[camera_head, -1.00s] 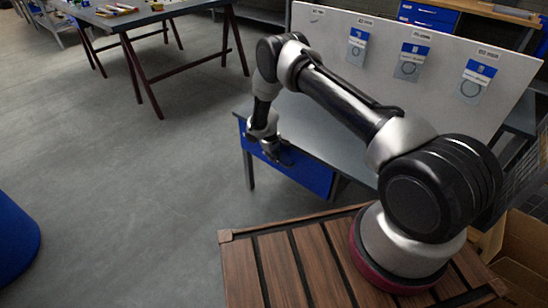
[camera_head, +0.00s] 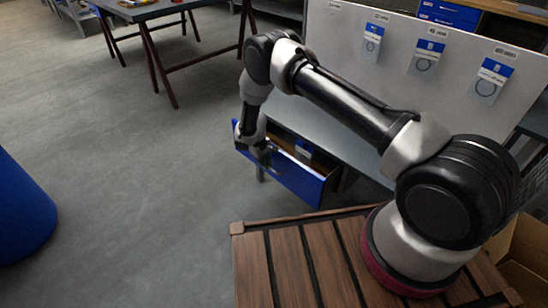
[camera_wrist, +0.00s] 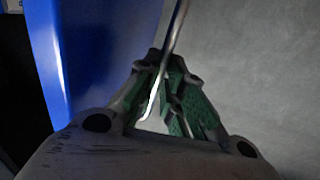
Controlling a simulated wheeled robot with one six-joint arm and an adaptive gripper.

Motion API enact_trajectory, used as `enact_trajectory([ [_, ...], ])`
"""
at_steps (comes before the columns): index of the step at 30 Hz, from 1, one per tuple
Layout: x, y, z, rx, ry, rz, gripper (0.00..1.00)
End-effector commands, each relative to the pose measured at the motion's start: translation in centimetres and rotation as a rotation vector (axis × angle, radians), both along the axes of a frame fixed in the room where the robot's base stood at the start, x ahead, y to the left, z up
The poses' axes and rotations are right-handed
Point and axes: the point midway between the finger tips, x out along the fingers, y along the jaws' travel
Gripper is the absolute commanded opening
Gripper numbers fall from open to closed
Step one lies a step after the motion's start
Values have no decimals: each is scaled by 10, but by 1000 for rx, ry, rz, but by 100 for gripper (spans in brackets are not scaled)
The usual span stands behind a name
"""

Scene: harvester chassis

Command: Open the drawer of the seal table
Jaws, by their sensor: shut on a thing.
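The seal table (camera_head: 345,150) has a grey top and a white upright board with hanging seal packets. Its blue drawer (camera_head: 300,182) is partly pulled out, and its inside shows behind the blue front. My gripper (camera_head: 262,152) is at the left part of the drawer front. In the wrist view, the green-padded fingers of my gripper (camera_wrist: 170,100) are closed around a thin metal drawer handle (camera_wrist: 178,32). The blue drawer front (camera_wrist: 95,60) stands just left of the fingers there. The handle is not clear in the head view.
A dark table with tools (camera_head: 140,12) stands at the back left. A blue rounded object (camera_head: 22,215) is at the left edge. A cardboard box (camera_head: 525,255) is at the lower right. The grey floor (camera_head: 130,190) left of the drawer is clear.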

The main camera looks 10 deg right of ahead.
Motion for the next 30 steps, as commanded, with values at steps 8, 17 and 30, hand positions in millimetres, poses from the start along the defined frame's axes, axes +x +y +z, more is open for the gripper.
enact_trajectory([
  [8, -32, 44, 0, -1, 1, 3, 0],
  [17, -65, 90, 0, 0, 0, 3, 0],
  [30, -105, 145, 0, 0, 0, 2, 0],
])
